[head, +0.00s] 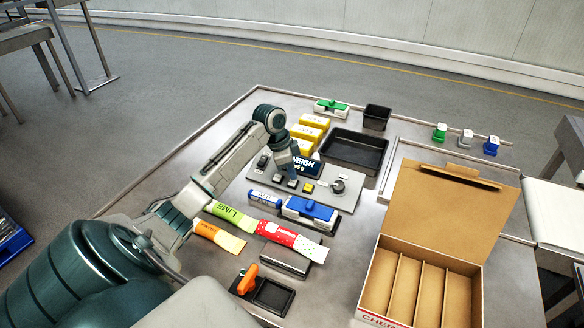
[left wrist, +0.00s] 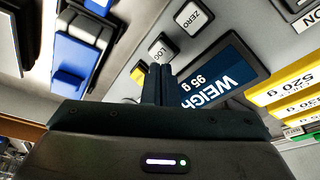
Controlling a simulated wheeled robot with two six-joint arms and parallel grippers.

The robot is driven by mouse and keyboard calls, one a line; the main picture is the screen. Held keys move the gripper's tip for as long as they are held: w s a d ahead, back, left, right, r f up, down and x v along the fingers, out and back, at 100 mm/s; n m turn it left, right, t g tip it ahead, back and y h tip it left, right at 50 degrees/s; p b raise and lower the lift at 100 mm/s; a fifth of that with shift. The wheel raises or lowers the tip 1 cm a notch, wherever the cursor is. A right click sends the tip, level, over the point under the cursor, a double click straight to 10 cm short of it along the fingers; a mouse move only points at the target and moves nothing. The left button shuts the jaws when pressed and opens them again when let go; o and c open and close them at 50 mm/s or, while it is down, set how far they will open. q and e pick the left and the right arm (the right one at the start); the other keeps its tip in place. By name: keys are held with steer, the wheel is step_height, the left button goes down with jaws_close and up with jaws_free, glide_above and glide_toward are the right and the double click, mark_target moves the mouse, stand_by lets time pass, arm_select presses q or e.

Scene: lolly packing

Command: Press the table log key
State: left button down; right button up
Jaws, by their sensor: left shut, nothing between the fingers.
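The log key (left wrist: 163,49) is a pale square key marked LOG on the grey control panel (head: 322,193). It sits between the key marked ZERO (left wrist: 194,17) and a yellow key (left wrist: 138,74), which also shows in the head view (head: 308,188). My left gripper (head: 292,172) is shut and empty, pointing down over the panel beside the display. In the left wrist view its closed fingertips (left wrist: 159,72) appear right beside the log key's edge. I cannot tell whether they touch it. The display (left wrist: 222,72) reads WEIGH and 95 g. My right gripper is not in view.
A blue-topped block (head: 311,209) stands in front of the panel, with lime and red dotted packets (head: 290,238) nearer. Yellow weight blocks (head: 310,128) and a black tray (head: 354,151) lie behind. An open cardboard box (head: 447,211) stands at the right.

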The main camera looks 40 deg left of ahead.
mark_target(291, 182)
arm_select(q)
steer(key=shift+f, duration=0.8)
stand_by(0.9)
step_height(291, 182, up, 2)
steer(key=shift+r+p, duration=0.1)
steer(key=shift+p, duration=1)
steer(key=shift+r+p, duration=0.65)
steer(key=shift+p, duration=0.05)
steer(key=shift+r+p, duration=0.35)
step_height(291, 182, up, 3)
steer(key=p, duration=0.3)
steer(key=shift+f, duration=0.1)
